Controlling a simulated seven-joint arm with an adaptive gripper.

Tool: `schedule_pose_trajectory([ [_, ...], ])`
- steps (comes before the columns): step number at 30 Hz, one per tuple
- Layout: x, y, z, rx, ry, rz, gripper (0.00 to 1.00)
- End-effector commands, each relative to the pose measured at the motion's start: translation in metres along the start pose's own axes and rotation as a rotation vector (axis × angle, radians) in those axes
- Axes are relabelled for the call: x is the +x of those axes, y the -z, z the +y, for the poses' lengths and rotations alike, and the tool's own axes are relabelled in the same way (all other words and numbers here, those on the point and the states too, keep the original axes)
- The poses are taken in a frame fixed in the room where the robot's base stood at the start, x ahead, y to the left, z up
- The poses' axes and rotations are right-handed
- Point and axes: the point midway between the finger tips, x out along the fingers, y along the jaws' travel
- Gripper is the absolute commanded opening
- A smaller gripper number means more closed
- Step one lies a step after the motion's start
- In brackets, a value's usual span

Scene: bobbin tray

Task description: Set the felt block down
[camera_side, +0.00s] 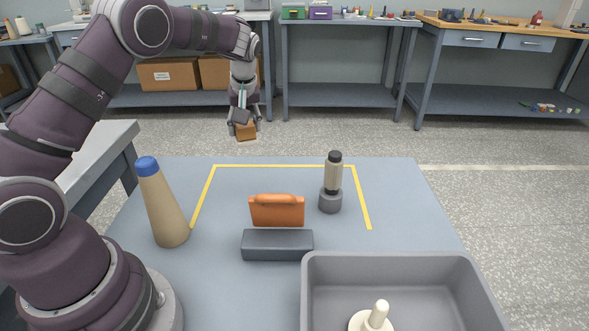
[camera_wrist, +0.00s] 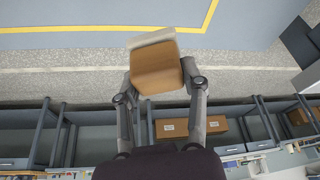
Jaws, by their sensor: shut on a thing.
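My gripper (camera_side: 244,120) is shut on the felt block (camera_side: 246,132), a small orange-brown block held in the air beyond the far edge of the blue-grey table, with floor showing behind it. In the wrist view the felt block (camera_wrist: 157,68) sits between the two fingers of my gripper (camera_wrist: 161,88), with a whitish layer along its upper side and a slight tilt. In the side view, the fingers partly hide the block's top. A yellow line (camera_side: 285,166) marks three sides of an area on the table (camera_side: 400,190).
An orange case (camera_side: 277,211) stands behind a dark grey block (camera_side: 278,245). A capped cylinder (camera_side: 333,175) stands right of them. A tan cone (camera_side: 163,208) with a blue top stands left. A grey tray (camera_side: 395,262) holds a cream bobbin (camera_side: 375,318). The area's far part looks clear.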

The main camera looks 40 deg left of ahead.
Motion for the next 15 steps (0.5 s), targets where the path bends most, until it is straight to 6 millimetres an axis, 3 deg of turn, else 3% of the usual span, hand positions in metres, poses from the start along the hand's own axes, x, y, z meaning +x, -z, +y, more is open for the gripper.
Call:
schedule_pose_trajectory([
  [3,0.01,0.026,-0.052,-0.243,0.099,-0.002,0.15],
  [9,0.017,0.048,-0.134,-0.623,0.252,0.005,0.15],
  [13,0.02,0.05,-0.159,-0.738,0.3,0.009,0.15],
  [15,0.031,0.045,-0.164,-0.758,0.311,0.008,0.15],
])
